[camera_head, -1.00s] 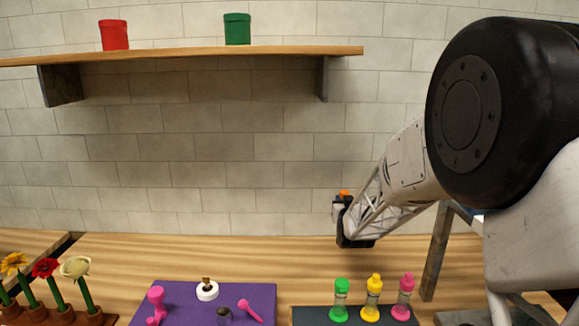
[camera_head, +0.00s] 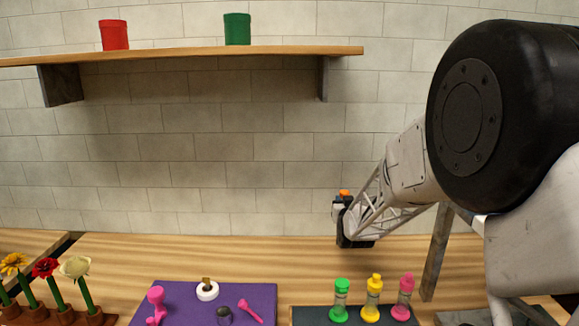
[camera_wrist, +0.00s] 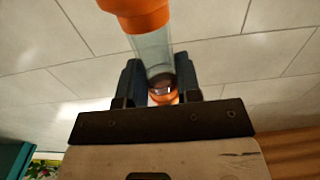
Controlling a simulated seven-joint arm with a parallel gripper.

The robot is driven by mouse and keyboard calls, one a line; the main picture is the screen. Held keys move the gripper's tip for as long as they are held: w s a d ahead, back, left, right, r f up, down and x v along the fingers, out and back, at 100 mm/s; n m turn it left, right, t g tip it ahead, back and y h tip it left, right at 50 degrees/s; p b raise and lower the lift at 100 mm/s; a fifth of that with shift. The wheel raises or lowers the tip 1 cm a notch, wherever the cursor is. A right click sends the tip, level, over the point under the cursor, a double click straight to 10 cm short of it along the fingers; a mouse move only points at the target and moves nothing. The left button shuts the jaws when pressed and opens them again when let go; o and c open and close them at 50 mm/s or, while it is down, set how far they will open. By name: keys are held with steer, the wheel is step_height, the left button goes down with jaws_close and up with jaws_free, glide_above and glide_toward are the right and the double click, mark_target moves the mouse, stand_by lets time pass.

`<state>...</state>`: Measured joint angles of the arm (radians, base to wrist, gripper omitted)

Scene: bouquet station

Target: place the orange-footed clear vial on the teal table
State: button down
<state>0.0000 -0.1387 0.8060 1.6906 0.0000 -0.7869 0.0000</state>
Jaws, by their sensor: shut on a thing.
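My gripper (camera_wrist: 160,85) is shut on the orange-footed clear vial (camera_wrist: 153,50). In the wrist view the clear tube runs up from between the dark fingers to a wide orange end at the top. A second orange part and a dark band show between the fingers. In the head view my gripper (camera_head: 343,212) is in front of the tiled wall, above the wooden counter, with a bit of orange on top. The rest of the vial is hidden there. A teal surface (camera_wrist: 10,160) shows at the lower left of the wrist view; I cannot tell whether it is the teal table.
A dark mat (camera_head: 310,317) holds green, yellow and pink vials. A purple mat (camera_head: 262,295) with pink pieces lies left of it. Flowers stand in a brown holder (camera_head: 62,316) at far left. A shelf (camera_head: 200,52) holds red and green pots. The counter (camera_head: 200,250) behind the mats is clear.

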steer(key=shift+r, duration=0.1)
stand_by(0.7)
steer(key=shift+s+a+r, duration=0.2)
steer(key=shift+s+a, duration=0.15)
steer(key=shift+s, duration=0.05)
steer(key=s+a+r, duration=0.2)
steer(key=s+a, duration=0.2)
steer(key=s, duration=0.4)
steer(key=s+a+r, duration=0.2)
steer(key=s+a, duration=0.1)
steer(key=s, duration=0.5)
steer(key=s+a+r, duration=0.2)
steer(key=s+a, duration=0.2)
steer(key=s, duration=0.4)
steer(key=s+d+f, duration=0.1)
steer(key=s+f, duration=0.2)
steer(key=s, duration=1)
steer(key=s+d+f, duration=0.1)
steer(key=s+f, duration=0.2)
steer(key=s, duration=1)
steer(key=shift+s+f, duration=0.15)
steer(key=shift+s, duration=0.25)
steer(key=w+a+f, duration=0.1)
steer(key=w+a, duration=0.3)
steer(key=w, duration=1)
steer(key=shift+f, duration=0.15)
